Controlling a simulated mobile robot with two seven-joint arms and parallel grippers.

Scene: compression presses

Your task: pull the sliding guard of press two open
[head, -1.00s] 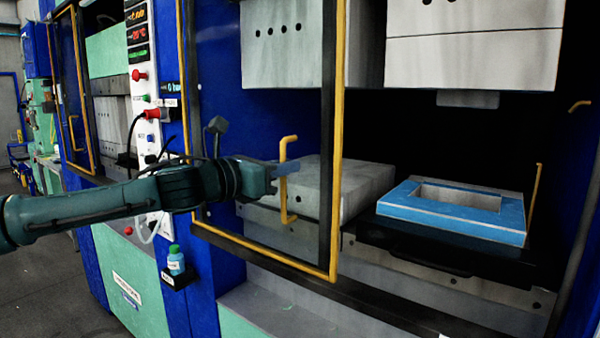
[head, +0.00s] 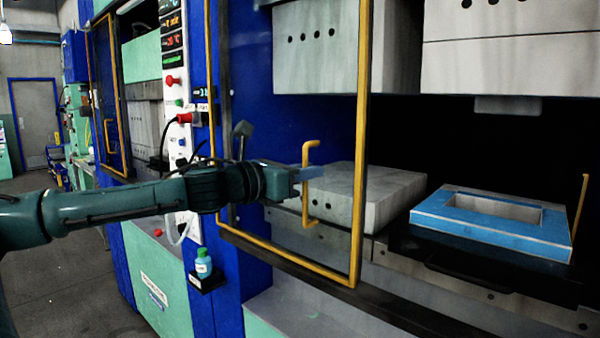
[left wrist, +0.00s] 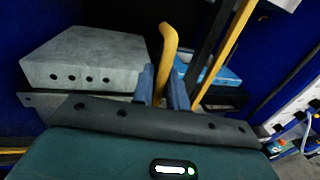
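The sliding guard (head: 359,130) is a yellow-edged frame on the near blue press, standing across the left part of its opening; the right part is uncovered. Its yellow bracket handle (head: 310,182) sticks out from the guard. My left gripper (head: 308,174) is at the handle's upright part. In the left wrist view, the blue-grey fingers (left wrist: 161,90) stand close on both sides of the yellow handle (left wrist: 167,50) and appear closed on it. Their contact faces are partly hidden by the gripper body. My right gripper is in neither view.
A blue-rimmed mould (head: 490,222) sits on a dark plate inside the opening. A grey block (head: 380,190) lies behind the guard. Another press with a yellow-framed guard (head: 108,90) is further left.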

